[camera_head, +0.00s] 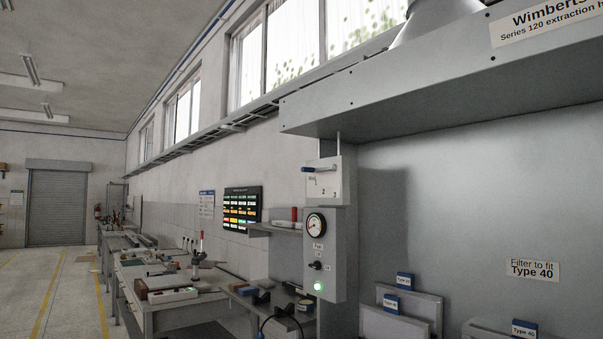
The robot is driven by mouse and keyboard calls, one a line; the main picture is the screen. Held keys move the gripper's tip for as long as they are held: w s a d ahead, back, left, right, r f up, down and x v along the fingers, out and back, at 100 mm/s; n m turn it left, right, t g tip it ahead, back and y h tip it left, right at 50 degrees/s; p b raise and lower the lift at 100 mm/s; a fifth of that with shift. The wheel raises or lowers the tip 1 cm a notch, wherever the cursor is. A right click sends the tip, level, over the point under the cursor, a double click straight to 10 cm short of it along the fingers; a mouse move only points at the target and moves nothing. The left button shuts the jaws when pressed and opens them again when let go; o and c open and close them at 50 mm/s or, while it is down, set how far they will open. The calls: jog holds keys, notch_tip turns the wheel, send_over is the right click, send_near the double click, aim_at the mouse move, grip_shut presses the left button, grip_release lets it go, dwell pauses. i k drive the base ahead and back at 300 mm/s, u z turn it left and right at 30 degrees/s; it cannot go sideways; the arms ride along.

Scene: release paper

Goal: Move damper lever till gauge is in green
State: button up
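A damper lever with a blue handle (314,169) is on the front of a pale box at the left end of the extraction hood. The lever lies nearly level, its blue end pointing left, above the marks 1, 2 and 3. Below it, a round gauge (316,223) with a white dial and dark rim sits on a grey control panel (341,260). The needle and any green band are too small to read. My gripper is not in view, and nothing touches the lever.
Under the gauge are a black fan switch (316,265) and a lit green lamp (318,286). The grey hood (430,85) overhangs at the upper right. Filters (410,308) labelled in blue stand at the lower right.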

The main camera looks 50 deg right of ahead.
aim_at(333, 167)
jog(key=z, duration=0.15)
jog(key=i, duration=1.4)
jog(key=u, duration=0.35)
